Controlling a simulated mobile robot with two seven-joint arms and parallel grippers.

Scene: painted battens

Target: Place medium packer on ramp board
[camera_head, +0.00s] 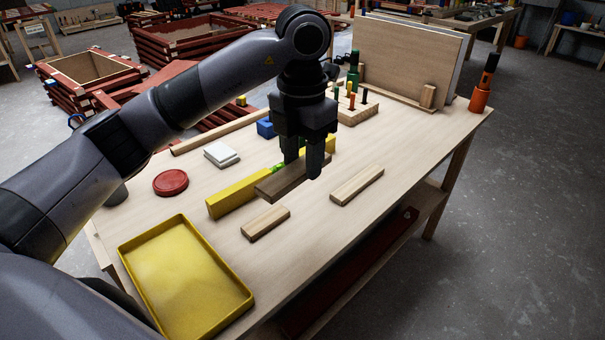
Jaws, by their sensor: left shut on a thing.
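My left gripper (305,165) is shut on a dark brown wooden block (283,183), likely the medium packer, over the middle of the workbench. A long yellow batten (234,197) lies just behind the block, and the gripper and block hide part of it. I cannot tell whether the block touches the batten or the bench. A short pale wooden block (265,223) lies in front, and a longer pale one (357,186) lies to the right. I cannot tell which piece is the ramp board. My right gripper is out of view.
A yellow tray (184,318) stands at the near left of the bench. A red round lid (170,182), white pads (221,154) and a blue block (265,128) lie behind. An upright panel (405,55) and an orange bottle (480,98) stand at the far end. The front right bench top is clear.

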